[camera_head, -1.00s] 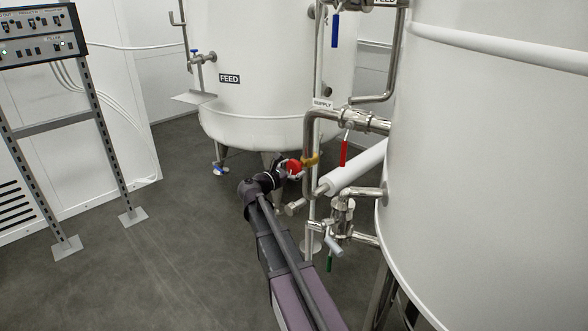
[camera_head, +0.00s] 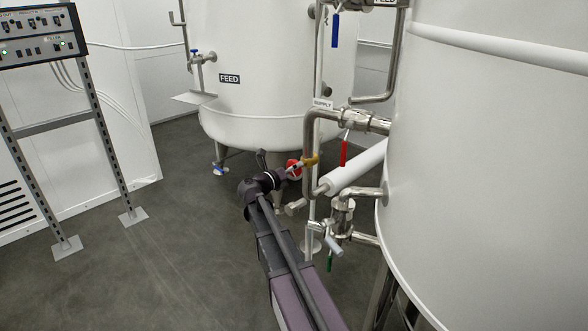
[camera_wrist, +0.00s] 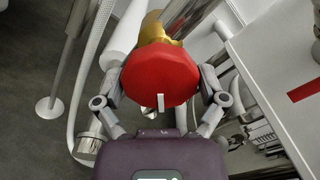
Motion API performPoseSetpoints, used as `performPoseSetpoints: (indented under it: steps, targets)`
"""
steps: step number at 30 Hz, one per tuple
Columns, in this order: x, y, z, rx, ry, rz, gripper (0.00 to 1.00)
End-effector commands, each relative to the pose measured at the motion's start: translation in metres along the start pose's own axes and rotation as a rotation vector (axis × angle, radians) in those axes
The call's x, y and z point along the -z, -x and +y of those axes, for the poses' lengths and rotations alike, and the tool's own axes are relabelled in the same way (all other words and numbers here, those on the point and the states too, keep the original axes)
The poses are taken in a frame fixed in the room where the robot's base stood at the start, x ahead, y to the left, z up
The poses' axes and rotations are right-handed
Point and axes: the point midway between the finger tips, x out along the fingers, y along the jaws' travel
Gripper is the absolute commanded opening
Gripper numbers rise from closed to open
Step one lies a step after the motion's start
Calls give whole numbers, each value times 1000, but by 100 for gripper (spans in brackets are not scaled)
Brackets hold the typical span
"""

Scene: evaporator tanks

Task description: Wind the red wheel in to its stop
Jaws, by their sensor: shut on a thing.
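The red wheel (camera_wrist: 158,78) fills the middle of the wrist view, in front of a yellow valve body (camera_wrist: 155,32). A white mark shows on its near edge. My gripper (camera_wrist: 160,85) has one finger on each side of the wheel and is shut on it. In the head view the red wheel (camera_head: 294,168) sits on the yellow body (camera_head: 311,160) on the steel pipe, partly hidden by my gripper (camera_head: 287,173). How far the wheel is wound in cannot be told.
The white tank (camera_head: 490,170) stands close on the right. The feed tank (camera_head: 262,75) is behind. The supply pipe, a red-handled valve (camera_head: 344,153) and a white cylinder (camera_head: 357,168) lie just right of the wheel. Floor at left (camera_head: 180,240) is clear.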

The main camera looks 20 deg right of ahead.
Motion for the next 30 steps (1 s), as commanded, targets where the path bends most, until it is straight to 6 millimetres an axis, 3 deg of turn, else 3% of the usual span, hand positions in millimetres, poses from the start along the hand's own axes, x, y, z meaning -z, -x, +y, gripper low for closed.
performPoseSetpoints:
  steps: [15,30]
  targets:
    - [-1,0,0,0,449,-2,43]
    - [-1,0,0,0,594,-1,43]
